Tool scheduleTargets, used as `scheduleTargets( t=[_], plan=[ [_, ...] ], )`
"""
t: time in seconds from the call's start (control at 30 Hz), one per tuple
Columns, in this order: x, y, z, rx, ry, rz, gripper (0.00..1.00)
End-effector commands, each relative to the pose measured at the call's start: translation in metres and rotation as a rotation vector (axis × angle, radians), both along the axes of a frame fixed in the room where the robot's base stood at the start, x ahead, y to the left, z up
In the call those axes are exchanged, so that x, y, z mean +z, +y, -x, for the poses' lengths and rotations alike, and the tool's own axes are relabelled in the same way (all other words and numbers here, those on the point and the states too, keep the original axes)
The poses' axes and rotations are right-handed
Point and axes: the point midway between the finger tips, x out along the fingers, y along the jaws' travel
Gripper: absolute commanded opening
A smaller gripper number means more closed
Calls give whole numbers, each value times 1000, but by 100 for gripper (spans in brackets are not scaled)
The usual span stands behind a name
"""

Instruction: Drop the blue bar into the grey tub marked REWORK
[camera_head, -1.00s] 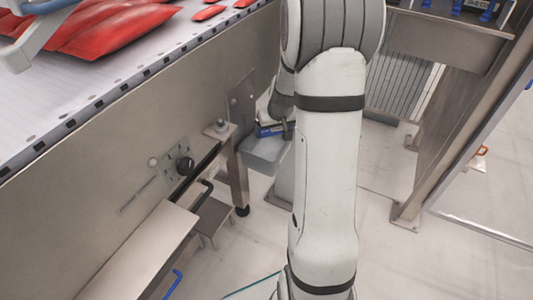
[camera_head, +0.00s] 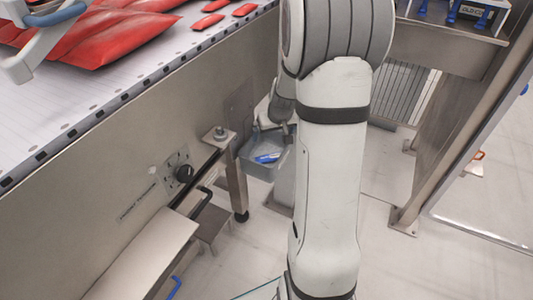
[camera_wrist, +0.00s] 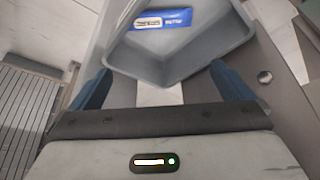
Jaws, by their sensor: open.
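The blue bar (camera_wrist: 162,19) lies inside the grey tub (camera_wrist: 222,52), with a white printed patch facing up. In the head view the bar (camera_head: 268,157) shows as a small blue strip within the tub (camera_head: 257,170), beside the metal conveyor frame. No REWORK marking is readable on the tub in these views. My gripper (camera_wrist: 162,86) is open, its two blue fingers apart with nothing between them, over the near side of the tub. In the head view my arm hides part of the tub's right side and most of the gripper.
The conveyor (camera_head: 120,75) carries red packs (camera_head: 115,35) on the left. A metal stand (camera_head: 445,110) is at the right. Pale floor (camera_head: 395,265) is clear at the lower right.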

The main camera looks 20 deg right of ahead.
Motion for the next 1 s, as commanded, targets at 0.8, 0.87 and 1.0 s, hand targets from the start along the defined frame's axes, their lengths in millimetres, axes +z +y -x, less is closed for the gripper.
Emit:
scheduleTargets(
  t=[0.8,0.87,1.0],
  plan=[
    [47,4,18,2,1,0,100],
    [57,8,20,7,2,-2,100],
    [109,30,34,28,11,-11,100]
  ],
)
